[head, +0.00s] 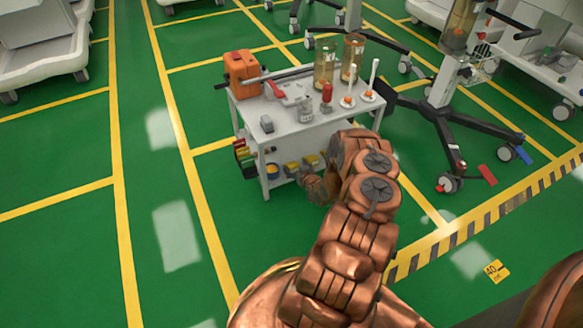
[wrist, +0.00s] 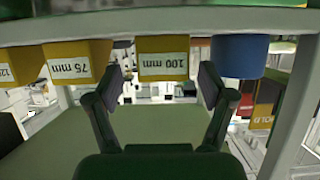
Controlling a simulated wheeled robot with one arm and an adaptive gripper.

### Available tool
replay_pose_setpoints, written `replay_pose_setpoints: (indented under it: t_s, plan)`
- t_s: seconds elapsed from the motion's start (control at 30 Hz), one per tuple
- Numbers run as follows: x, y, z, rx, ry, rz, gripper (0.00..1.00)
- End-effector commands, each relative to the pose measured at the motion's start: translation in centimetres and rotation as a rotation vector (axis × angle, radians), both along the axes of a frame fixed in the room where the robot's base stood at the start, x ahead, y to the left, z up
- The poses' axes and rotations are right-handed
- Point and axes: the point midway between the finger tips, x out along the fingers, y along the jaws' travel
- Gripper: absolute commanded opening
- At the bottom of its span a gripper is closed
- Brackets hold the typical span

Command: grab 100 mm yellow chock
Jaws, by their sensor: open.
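The 100 mm yellow chock (wrist: 163,60) is a yellow block with a white label, which reads upside down in the wrist view. In the head view it appears to be the yellow block (head: 292,168) next to the blue one on the cart's lower shelf. My gripper (wrist: 160,80) is open, with one dark finger on each side of the chock in the picture. Gaps show between the fingers and the block; the fingertips' depth along it is unclear. In the head view my gripper (head: 312,184) is partly hidden by my arm at the shelf's front.
A 75 mm yellow chock (wrist: 75,62) and a blue cylinder (wrist: 238,56) flank the target closely. The white cart (head: 262,160) has legs and a top surface above the shelf. Bottles and tools crowd its top. Green floor (head: 75,235) is clear at left.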

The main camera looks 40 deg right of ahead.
Motion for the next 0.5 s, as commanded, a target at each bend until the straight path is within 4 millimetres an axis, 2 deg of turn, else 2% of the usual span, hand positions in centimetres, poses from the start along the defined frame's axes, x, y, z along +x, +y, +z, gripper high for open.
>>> replay_pose_setpoints:
  t_s: [0.27,0.5]
  plan:
    - [1.3,-0.4,-0.6,-0.001,-0.004,0.000,0.81]
    - [3.7,-1.1,-1.5,-0.002,-0.005,-0.001,0.81]
